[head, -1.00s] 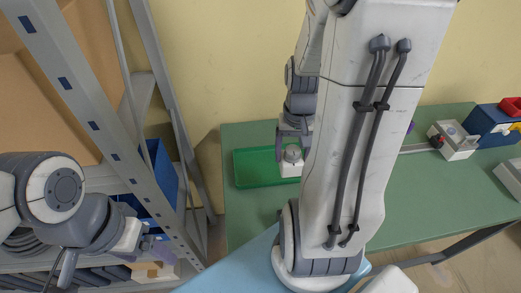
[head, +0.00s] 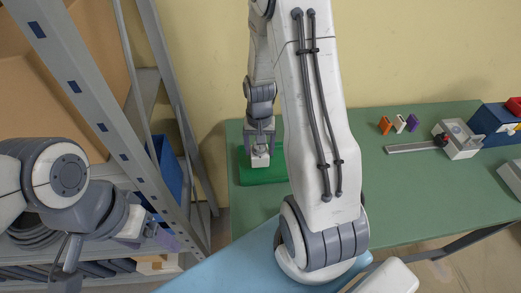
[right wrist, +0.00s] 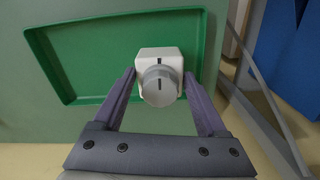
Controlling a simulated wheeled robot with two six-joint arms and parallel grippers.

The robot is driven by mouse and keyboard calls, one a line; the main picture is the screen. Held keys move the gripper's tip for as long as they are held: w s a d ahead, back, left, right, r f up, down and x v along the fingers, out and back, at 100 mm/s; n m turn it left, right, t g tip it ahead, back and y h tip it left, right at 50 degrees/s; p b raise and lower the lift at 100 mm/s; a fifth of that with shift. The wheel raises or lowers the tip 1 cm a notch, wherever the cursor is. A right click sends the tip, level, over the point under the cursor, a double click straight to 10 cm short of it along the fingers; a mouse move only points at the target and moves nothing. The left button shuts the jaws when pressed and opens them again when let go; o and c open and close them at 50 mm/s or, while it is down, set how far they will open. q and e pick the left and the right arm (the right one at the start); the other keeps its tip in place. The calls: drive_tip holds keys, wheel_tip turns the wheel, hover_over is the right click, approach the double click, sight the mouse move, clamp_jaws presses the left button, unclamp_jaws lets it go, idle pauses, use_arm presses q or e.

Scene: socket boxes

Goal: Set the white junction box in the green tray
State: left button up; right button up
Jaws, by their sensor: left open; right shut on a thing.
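The white junction box (head: 260,161), a small white block with a round grey knob, is between the fingers of my right gripper (head: 260,147). In the right wrist view the box (right wrist: 150,55) sits between the two purple-grey fingertips of my right gripper (right wrist: 160,80), shut on its sides. The green tray (head: 275,176) lies under it; in the right wrist view the box is over the tray's floor (right wrist: 95,65). I cannot tell whether it touches the floor. My right arm hides the tray's right part in the head view. My left gripper (head: 158,236) is open and empty by the shelf.
A metal rack (head: 95,110) stands at the left. The green table's (head: 410,195) middle is clear.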

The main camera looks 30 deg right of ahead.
drive_tip(key=shift+f, duration=0.85)
drive_tip(key=shift+f, duration=0.2)
drive_tip(key=o, duration=1.5)
wheel_tip(320, 180, up, 12)
drive_tip(key=shift+s+r+b, duration=0.1)
drive_tip(key=shift+r+b, duration=0.1)
drive_tip(key=shift+b, duration=0.2)
drive_tip(key=s+a+r+n, duration=0.2)
drive_tip(key=s+a+n, duration=0.15)
drive_tip(key=a, duration=0.45)
drive_tip(key=s+a+r+n, duration=0.3)
drive_tip(key=a+n, duration=0.1)
drive_tip(key=a, duration=0.5)
drive_tip(key=s+a+n, duration=0.2)
drive_tip(key=s, duration=0.2)
drive_tip(key=s+a+r+n, duration=0.1)
drive_tip(key=s+a+n, duration=0.1)
drive_tip(key=s, duration=0.2)
drive_tip(key=s+a+n+y, duration=0.1)
drive_tip(key=s+a+n, duration=0.2)
drive_tip(key=s, duration=0.1)
drive_tip(key=shift+r, duration=0.3)
